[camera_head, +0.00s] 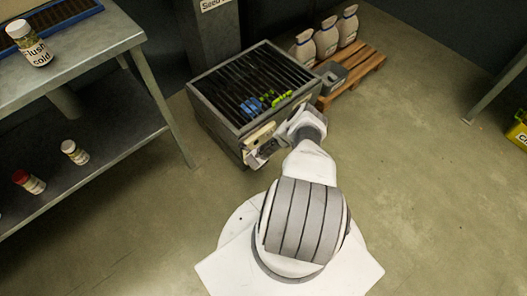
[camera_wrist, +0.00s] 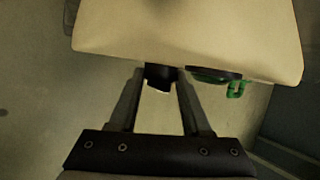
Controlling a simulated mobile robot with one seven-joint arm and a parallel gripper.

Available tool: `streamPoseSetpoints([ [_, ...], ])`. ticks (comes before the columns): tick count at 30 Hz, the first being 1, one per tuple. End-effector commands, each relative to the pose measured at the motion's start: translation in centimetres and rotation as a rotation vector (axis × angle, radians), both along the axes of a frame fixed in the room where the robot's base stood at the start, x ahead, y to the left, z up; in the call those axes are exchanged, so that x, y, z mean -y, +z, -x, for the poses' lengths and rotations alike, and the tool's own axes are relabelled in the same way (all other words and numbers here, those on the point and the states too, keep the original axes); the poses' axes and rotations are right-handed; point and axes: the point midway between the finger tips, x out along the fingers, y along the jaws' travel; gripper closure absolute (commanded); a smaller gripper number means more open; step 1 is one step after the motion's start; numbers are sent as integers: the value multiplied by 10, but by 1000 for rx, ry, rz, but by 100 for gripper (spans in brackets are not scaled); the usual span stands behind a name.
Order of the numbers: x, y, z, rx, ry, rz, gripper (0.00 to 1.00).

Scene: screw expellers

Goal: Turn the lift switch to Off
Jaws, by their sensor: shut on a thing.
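A cream control box (camera_head: 259,138) sits on the front side of a grey grated bin. It fills the top of the wrist view (camera_wrist: 190,35). A black knob (camera_wrist: 158,76), apparently the lift switch, sticks out from its lower edge. My gripper (camera_wrist: 160,84) is shut on this knob, with one finger on each side of it. The knob's setting and any label cannot be read. In the head view my gripper (camera_head: 262,153) is at the box, partly hidden by my wrist.
A dark disc with a green piece (camera_wrist: 236,90) is just right of the knob. The grated bin (camera_head: 216,109) has blue and green items on its bars. A metal table (camera_head: 100,45) stands left. Sacks (camera_head: 326,38) stand on a pallet (camera_head: 366,68) behind.

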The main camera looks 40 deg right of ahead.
Motion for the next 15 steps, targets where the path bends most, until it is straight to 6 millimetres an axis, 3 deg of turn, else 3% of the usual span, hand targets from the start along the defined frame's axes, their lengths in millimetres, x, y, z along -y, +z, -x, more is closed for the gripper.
streamPoseSetpoints([
  [3, -1, 0, -1, 0, 4, 0, 100],
  [4, -1, 0, -1, 0, 4, 0, 47],
  [8, 0, 0, 0, 0, 2, 0, 23],
  [15, 0, 0, 0, 0, 2, -1, 23],
])
